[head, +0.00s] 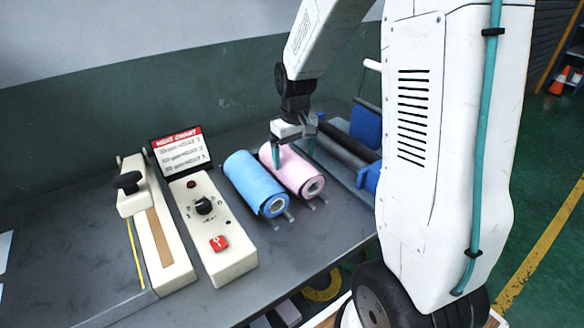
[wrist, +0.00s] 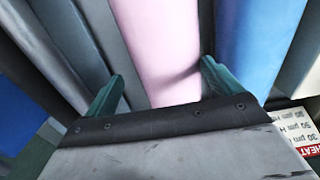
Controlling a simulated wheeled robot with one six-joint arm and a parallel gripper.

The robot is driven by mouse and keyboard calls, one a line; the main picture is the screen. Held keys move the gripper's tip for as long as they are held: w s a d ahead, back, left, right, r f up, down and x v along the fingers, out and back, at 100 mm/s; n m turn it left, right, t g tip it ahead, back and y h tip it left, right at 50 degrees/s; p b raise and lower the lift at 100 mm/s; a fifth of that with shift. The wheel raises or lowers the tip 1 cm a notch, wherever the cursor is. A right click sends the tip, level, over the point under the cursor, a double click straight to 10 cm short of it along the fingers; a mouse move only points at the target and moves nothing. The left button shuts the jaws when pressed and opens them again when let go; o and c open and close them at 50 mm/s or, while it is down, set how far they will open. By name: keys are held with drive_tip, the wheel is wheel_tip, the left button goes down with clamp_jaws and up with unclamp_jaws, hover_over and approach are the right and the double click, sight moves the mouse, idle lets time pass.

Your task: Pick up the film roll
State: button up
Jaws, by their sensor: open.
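A pink film roll (head: 293,172) lies on a small rack on the grey table, with a blue film roll (head: 256,183) beside it on the left. My gripper (head: 291,152) is above the pink roll, pointing down, with its green fingers apart. In the wrist view, the pink roll (wrist: 158,45) lies between the two open fingers of my gripper (wrist: 163,85), and the blue roll (wrist: 247,45) is to the right of them. The gripper is not closed on anything. Whether the fingers touch the pink roll cannot be told.
A white control box (head: 212,225) with a knob, a heat chart sign (head: 181,152) and a sealer (head: 155,230) stand left of the rolls. A dark roller (head: 345,146) with blue end blocks is close on the right. The green wall is behind.

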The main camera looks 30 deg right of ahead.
sight(292, 157)
drive_tip(key=f, duration=0.4)
drive_tip(key=shift+w+a+f, duration=0.2)
drive_tip(key=c, duration=1.5)
drive_tip(key=shift+r, duration=0.1)
